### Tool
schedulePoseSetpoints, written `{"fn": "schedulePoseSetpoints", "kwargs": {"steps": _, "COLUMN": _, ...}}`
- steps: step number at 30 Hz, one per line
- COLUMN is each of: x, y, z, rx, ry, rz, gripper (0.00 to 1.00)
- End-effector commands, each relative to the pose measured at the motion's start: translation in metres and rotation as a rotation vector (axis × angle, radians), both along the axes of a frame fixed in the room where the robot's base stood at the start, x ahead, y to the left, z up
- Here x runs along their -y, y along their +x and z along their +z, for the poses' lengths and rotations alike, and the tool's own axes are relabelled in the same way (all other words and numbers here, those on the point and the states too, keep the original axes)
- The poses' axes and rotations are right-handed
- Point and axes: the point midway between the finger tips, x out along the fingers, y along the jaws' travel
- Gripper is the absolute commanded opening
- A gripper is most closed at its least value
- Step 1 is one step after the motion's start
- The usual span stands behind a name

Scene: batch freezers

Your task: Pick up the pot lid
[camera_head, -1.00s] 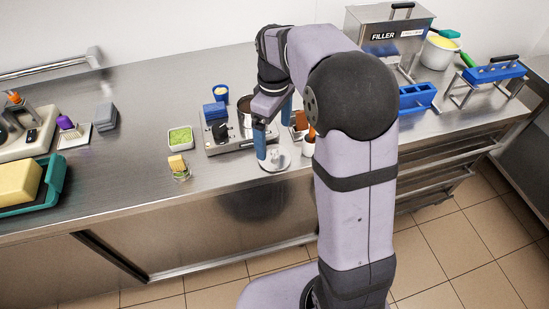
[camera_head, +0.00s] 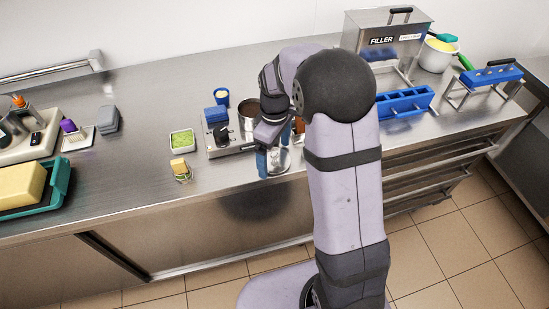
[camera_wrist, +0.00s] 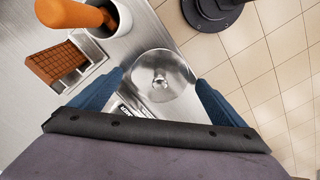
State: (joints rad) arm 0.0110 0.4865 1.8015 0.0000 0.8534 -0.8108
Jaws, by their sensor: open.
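The pot lid (camera_wrist: 165,76) is a round, shiny metal disc with a small knob at its centre. It lies on the steel counter near the front edge, and in the head view it shows partly (camera_head: 283,160) beside my gripper. My gripper (camera_head: 268,163) points down over the counter at the lid. In the wrist view the blue fingers of my gripper (camera_wrist: 160,98) are spread wide, with the lid between and just beyond them. The fingers hold nothing. Whether they are level with the lid is unclear.
A white cup (camera_wrist: 92,30) with an orange-handled tool and a brown brick-like block (camera_wrist: 55,66) stand close by. A green-filled tray (camera_head: 182,141) and a jar with a yellow lid (camera_head: 180,167) sit to the left.

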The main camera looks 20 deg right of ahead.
Motion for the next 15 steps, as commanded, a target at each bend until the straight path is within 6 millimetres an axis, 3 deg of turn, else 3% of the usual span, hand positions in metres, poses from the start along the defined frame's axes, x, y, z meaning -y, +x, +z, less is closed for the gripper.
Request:
{"fn": "schedulePoseSetpoints", "kwargs": {"steps": 4, "x": 0.0, "y": 0.0, "z": -0.0002, "rx": 0.0, "ry": 0.0, "rz": 0.0, "gripper": 0.95}}
{"fn": "schedulePoseSetpoints", "kwargs": {"steps": 10, "x": -0.0001, "y": -0.0001, "z": 0.0, "rx": 0.0, "ry": 0.0, "rz": 0.0, "gripper": 0.51}}
{"fn": "schedulePoseSetpoints", "kwargs": {"steps": 15, "x": -0.0001, "y": 0.0001, "z": 0.0002, "rx": 0.0, "ry": 0.0, "rz": 0.0, "gripper": 0.51}}
